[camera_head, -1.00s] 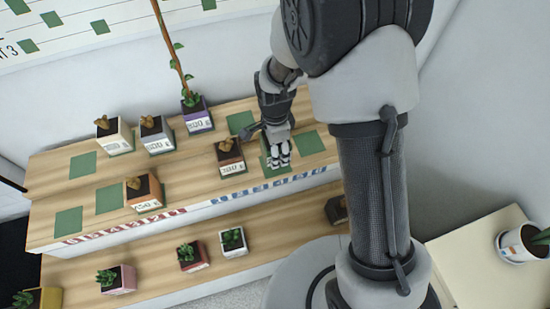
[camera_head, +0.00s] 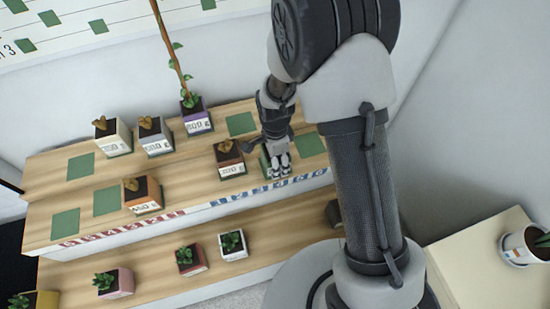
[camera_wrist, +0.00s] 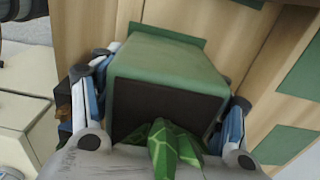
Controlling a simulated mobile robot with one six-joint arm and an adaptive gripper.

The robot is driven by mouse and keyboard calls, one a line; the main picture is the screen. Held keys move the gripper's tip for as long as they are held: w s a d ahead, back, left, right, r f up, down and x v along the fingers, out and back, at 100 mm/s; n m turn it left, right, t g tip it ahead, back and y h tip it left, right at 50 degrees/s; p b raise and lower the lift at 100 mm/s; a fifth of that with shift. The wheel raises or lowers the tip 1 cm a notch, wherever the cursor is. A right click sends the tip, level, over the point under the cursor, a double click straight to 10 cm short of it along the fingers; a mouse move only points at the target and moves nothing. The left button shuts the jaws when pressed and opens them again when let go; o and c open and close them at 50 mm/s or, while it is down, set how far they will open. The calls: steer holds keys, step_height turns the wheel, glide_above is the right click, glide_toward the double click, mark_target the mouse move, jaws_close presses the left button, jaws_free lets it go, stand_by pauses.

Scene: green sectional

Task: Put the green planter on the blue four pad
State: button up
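The green planter (camera_wrist: 165,75), a square green pot with a dark top and green leaves, sits between the fingers of my gripper (camera_wrist: 162,110) in the wrist view. The fingers lie along its two sides and appear to be closed on it. In the head view my gripper (camera_head: 278,168) points down at the front right of the upper shelf, by the blue markings on its edge. It hides most of the planter there. A green pad edge (camera_wrist: 190,38) shows just behind the pot; whether the pot touches it is unclear. The pad's number cannot be read.
A brown-red pot (camera_head: 229,168) stands close left of my gripper. Bare green pads lie behind (camera_head: 240,124) and right (camera_head: 311,145). Several labelled pots stand further left on the wooden upper shelf (camera_head: 200,180). More pots line the lower shelf (camera_head: 145,262). A side table (camera_head: 470,265) is at right.

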steer(key=shift+o, duration=1)
steer(key=shift+r, duration=0.1)
step_height(320, 180, up, 12)
steer(key=p, duration=0.2)
steer(key=shift+p, duration=0.3)
steer(key=shift+r, duration=0.35)
steer(key=s+d+r+n+t, duration=0.2)
steer(key=s+d+r+n, duration=0.35)
steer(key=r, duration=0.35)
steer(key=s+d+r+n+t, duration=0.1)
steer(key=s+d+r+n, duration=0.5)
steer(key=r, duration=0.4)
steer(key=s+d+r+n+t, duration=0.1)
steer(key=s+n, duration=0.2)
steer(key=s, duration=0.5)
steer(key=shift+r+t, duration=0.3)
